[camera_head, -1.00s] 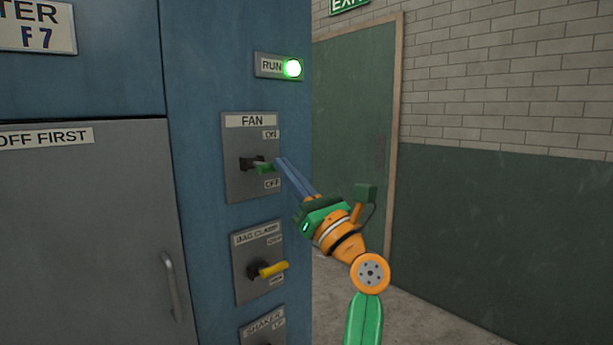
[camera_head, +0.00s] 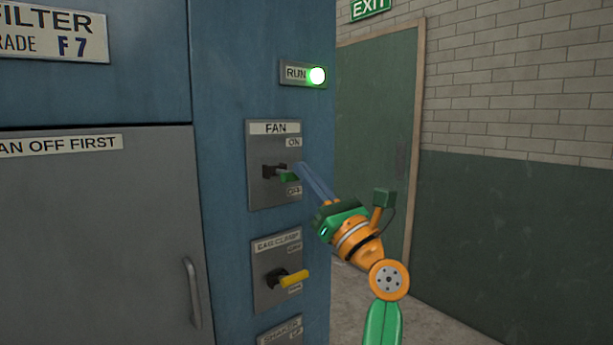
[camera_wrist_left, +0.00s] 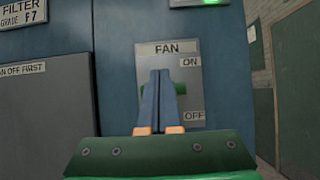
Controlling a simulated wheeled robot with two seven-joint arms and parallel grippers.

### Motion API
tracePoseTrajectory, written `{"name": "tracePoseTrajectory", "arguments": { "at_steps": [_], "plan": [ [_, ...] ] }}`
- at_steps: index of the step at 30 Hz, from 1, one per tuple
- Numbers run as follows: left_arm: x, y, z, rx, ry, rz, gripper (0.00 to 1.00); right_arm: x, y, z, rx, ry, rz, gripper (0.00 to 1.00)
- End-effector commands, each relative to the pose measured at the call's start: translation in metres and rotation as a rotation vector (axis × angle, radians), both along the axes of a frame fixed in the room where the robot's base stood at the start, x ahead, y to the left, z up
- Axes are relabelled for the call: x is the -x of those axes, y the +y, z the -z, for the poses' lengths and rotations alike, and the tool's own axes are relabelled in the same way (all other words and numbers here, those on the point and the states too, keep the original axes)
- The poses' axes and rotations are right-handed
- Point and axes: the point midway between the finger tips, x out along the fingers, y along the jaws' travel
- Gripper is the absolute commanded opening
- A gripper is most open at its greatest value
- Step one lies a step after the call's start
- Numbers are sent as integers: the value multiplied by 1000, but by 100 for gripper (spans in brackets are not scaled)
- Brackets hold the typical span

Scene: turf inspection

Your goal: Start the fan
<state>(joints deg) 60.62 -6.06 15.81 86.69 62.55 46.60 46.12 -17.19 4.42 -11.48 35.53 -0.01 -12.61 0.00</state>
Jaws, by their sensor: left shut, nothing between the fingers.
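The fan switch is a grey plate (camera_head: 258,150) labelled FAN on the blue cabinet, with ON above OFF. Its green-tipped lever (camera_head: 288,177) sticks out from a black hub, roughly between the two labels. The green RUN lamp (camera_head: 317,75) above the plate is lit. My left gripper (camera_head: 299,167) is shut and empty, its blue fingertips at or very near the lever. In the left wrist view, the fingers (camera_wrist_left: 160,74) stand in front of the FAN plate (camera_wrist_left: 192,80) and hide most of the lever (camera_wrist_left: 181,88); contact cannot be told. My right gripper is not in view.
A bag clamp switch (camera_head: 293,278) with a yellow handle sits below, and a shaker switch (camera_head: 282,333) is partly cut off. A grey cabinet door (camera_head: 90,240) with a handle is at left. A green door (camera_head: 375,130) and brick wall stand behind.

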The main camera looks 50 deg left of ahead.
Motion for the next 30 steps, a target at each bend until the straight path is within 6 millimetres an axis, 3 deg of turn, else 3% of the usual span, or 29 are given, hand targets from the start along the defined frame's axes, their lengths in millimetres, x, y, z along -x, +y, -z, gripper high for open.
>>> {"name": "tracePoseTrajectory", "arguments": {
  "at_steps": [16,20,23,30],
  "plan": [
    [0,0,2,0,0,0,0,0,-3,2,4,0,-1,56],
    [0,-3,21,0,-1,-1,0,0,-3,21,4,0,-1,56],
    [1,-6,47,0,0,-4,0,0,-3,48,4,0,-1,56],
    [4,-57,68,1,-1,1,0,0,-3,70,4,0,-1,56]
  ]
}}
